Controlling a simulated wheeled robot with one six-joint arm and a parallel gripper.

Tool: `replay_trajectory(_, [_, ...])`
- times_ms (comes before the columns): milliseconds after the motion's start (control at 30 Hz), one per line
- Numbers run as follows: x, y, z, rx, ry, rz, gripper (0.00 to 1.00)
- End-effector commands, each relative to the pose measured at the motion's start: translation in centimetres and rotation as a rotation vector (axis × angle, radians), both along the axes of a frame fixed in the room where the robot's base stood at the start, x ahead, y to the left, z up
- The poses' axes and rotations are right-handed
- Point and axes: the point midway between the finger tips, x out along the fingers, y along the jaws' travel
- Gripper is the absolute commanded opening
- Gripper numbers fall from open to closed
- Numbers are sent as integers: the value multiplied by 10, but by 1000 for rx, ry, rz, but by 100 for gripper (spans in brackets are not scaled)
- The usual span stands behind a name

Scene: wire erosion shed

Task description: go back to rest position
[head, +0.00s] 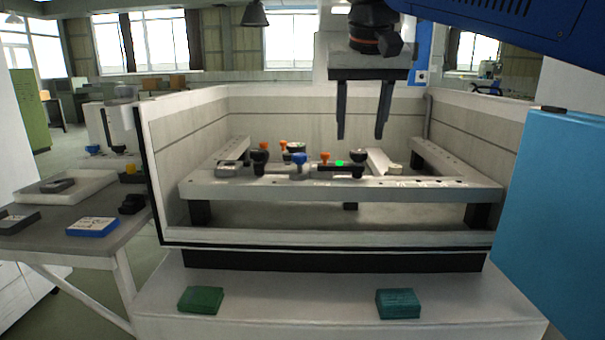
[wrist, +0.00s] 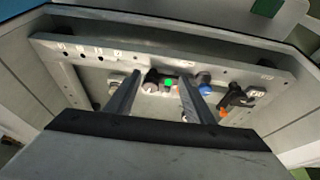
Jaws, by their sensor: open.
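My gripper (head: 362,136) hangs from the top of the head view, open and empty, its two dark fingers pointing down. It is above the wire erosion machine's tank, in front of the tank's back wall. In the wrist view my gripper (wrist: 153,100) also shows open, with nothing between the fingers. Below it a grey clamping frame (head: 240,190) carries several clamps with orange, blue and black knobs. A dark bar with a green spot (head: 340,164) lies on the frame, and the green spot also shows between the fingers in the wrist view (wrist: 170,83).
The tank's front wall (head: 320,237) and side walls surround the frame. Two green blocks (head: 201,300) (head: 398,304) lie on the ledge in front. A table at left holds a blue-edged block (head: 92,227) and a white tray (head: 50,194). A blue panel (head: 555,220) stands close at right.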

Motion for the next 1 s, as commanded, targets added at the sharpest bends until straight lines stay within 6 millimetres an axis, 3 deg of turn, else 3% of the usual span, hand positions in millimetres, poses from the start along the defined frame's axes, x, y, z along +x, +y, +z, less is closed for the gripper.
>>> replay_trajectory(33, [-9,-18,-16,0,3,0,48])
replay_trajectory(200, [-37,-65,-72,3,3,24,48])
replay_trajectory(500, [-104,-132,-191,10,-3,46,48])
replay_trajectory(800, [-177,-171,-317,18,-24,45,48])
replay_trajectory(1000, [-201,-179,-361,19,-34,42,48])
